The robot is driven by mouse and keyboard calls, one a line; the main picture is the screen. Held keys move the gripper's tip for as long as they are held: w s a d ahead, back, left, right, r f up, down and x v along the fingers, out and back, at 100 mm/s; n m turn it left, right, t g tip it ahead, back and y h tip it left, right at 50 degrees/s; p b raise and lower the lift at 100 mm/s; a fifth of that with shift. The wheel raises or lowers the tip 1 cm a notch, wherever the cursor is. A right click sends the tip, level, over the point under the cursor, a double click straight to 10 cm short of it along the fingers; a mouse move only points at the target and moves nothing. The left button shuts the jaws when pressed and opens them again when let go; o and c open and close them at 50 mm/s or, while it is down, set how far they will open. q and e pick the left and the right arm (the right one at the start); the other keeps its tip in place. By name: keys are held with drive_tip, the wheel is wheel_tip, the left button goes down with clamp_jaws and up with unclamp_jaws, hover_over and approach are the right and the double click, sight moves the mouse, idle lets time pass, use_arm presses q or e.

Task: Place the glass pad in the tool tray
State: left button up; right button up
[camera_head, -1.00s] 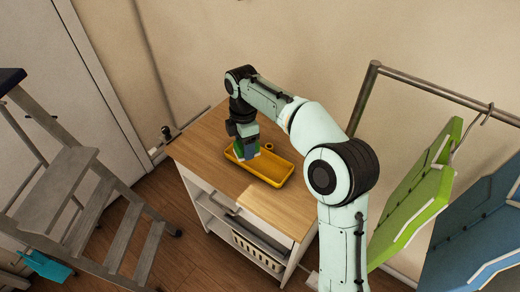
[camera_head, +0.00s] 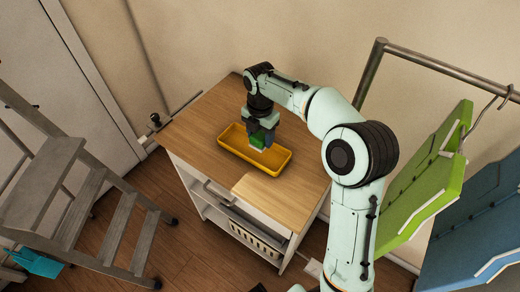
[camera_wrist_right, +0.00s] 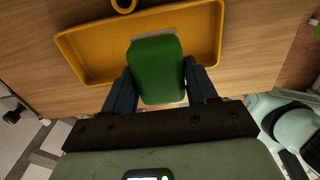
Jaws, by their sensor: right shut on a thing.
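The glass pad is a green block with a pale underside. It shows below my right gripper (camera_head: 262,136) in the head view and between its two fingers in the right wrist view (camera_wrist_right: 156,68). My right gripper is shut on the pad (camera_head: 257,142). The tool tray is a shallow yellow tray (camera_head: 277,165) on the wooden tabletop. The pad is over the tray in the head view; whether it touches the tray floor I cannot tell. In the right wrist view the tray (camera_wrist_right: 200,28) lies behind the pad. My left gripper is not in view.
The tray stands on a wooden-topped cart (camera_head: 272,197). A yellow ring (camera_wrist_right: 124,4) lies beside the tray's far edge. A step ladder (camera_head: 95,205) stands at the left. A rack with green (camera_head: 425,175) and blue (camera_head: 475,235) hanging panels is at the right.

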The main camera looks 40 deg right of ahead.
sight(260, 134)
drive_tip(key=shift+f+b, duration=0.35)
drive_tip(key=shift+f, duration=2.65)
drive_tip(key=shift+f, duration=0.2)
drive_tip(key=o, duration=1.1)
drive_tip(key=shift+c, duration=0.2)
drive_tip(key=shift+r, duration=0.1)
wheel_tip(260, 134, up, 12)
drive_tip(key=shift+r+p, duration=0.15)
drive_tip(key=shift+p, duration=0.85)
